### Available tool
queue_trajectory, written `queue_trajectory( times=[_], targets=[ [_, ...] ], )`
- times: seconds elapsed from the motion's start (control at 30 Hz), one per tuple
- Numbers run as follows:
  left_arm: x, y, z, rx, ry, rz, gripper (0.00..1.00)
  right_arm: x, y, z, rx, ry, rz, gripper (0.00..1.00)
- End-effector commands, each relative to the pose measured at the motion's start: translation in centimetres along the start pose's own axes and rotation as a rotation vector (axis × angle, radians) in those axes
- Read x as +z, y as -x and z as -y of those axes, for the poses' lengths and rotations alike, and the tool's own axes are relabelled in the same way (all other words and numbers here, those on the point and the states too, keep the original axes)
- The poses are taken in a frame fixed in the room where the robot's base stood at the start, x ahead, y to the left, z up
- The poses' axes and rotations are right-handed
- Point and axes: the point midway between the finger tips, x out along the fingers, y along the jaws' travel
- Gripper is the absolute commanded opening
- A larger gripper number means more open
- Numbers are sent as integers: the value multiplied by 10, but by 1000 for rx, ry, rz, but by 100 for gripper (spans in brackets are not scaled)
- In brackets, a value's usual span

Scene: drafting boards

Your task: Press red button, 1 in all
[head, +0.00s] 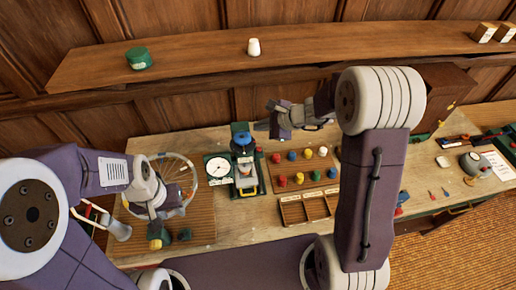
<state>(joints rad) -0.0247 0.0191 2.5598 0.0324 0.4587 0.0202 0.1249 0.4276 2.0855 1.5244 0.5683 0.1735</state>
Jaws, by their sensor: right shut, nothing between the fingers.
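A wooden board (264,163) on the bench carries several small coloured caps in two rows. Red caps show in the back row (276,158) and in the front row (282,181), among blue, yellow and white ones. Whether one of them is the red button I cannot tell. My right gripper (268,121) is shut and empty, held in the air behind the board, apart from the caps. My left gripper (163,209) is at the left over a ridged wooden mat; its fingers are too unclear to tell open from shut.
A blue-and-black device (243,150) and a white dial (217,167) stand left of the board. A spoked wheel (184,165) is beside my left gripper. A compartment tray (294,214) lies in front. The shelf (200,55) behind holds a green tin (138,58) and a white cup (254,47).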

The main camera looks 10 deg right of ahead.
Motion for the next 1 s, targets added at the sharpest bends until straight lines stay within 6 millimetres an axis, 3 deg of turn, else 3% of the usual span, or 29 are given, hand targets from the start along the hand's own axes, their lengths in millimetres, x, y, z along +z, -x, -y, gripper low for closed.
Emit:
queue_trajectory(
  times=[0.53, 1.0],
  targets=[
    [7, -70, 1, 0, 0, 0, 36, -40, -54, -40, 0, 1, 0, 0],
    [8, -73, 1, 0, 0, 0, 36, -40, -55, -41, 0, 0, 0, 0]
  ],
)
